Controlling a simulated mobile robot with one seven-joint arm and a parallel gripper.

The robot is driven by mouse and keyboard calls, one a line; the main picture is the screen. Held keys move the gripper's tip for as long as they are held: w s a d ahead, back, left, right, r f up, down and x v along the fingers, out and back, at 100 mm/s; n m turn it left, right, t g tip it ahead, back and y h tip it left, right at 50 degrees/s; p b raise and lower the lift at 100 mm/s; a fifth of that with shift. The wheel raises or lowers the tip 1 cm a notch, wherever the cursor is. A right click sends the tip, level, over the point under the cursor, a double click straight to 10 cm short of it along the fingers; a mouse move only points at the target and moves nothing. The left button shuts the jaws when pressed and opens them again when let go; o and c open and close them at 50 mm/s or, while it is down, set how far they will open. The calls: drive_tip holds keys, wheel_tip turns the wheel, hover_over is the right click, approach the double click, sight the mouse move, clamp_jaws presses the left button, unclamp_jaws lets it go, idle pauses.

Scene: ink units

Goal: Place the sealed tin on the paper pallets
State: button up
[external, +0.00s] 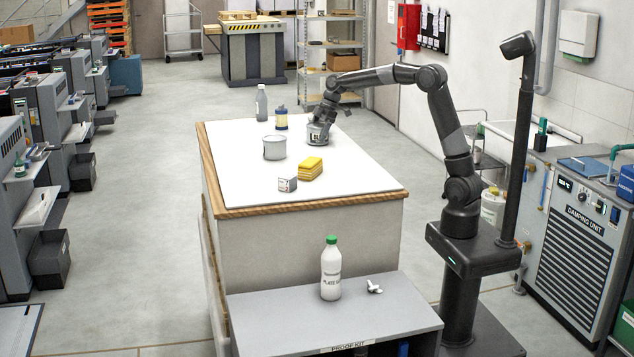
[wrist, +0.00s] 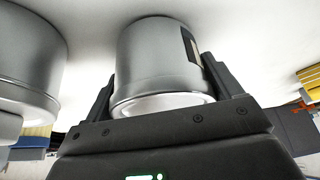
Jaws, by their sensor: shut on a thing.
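A silver tin with a dark label (external: 318,135) is at the far right part of the white worktop. My gripper (external: 321,124) reaches down to it from the right and is shut on it. In the wrist view the tin (wrist: 152,55) sits between the two fingers of my gripper (wrist: 158,78), its label partly behind the right finger. The tin is at or very near the worktop; I cannot tell whether it touches. Orange pallets (external: 109,25) are stacked at the back left. Whether these are the paper pallets is unclear.
A second silver tin (external: 274,148) stands left of the held one and also shows in the wrist view (wrist: 28,60).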

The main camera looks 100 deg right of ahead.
drive_tip(key=shift+f, duration=0.1)
drive_tip(key=o, duration=1.2)
drive_tip(key=a+v, duration=0.1)
drive_tip(key=v, duration=1.1)
drive_tip(key=s+a+m+h, duration=0.1)
drive_tip(key=s+a, duration=0.1)
drive_tip(key=a, duration=2.3)
drive_tip(key=s+a+f+m, duration=0.1)
drive_tip(key=s+a+f, duration=1)
drive_tip(key=s+a, duration=0.3)
drive_tip(key=shift+a+f+t, duration=0.25)
drive_tip(key=shift+a+t, duration=0.15)
drive_tip(key=shift+a, duration=0.6)
